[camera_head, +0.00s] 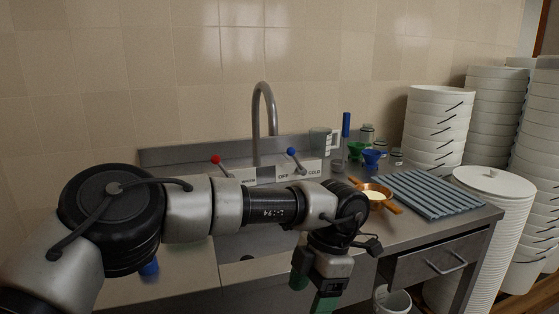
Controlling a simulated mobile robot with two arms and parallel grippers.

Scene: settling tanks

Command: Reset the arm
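My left arm (270,209) reaches in from the left and stretches across the front of the sink. My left gripper (312,286) hangs down at its end, in front of the counter's front edge. Its two green-tipped fingers stand apart, and I see nothing between them. The lower fingertips come close to the bottom of the picture. My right arm and gripper are not in view.
Behind the arm are a curved faucet (264,110) and red and blue tap levers. An orange-handled strainer (375,194), small cups and a ribbed grey mat (428,193) lie on the right counter. White bucket stacks (437,125) stand at right, and a drawer (440,262) is below.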

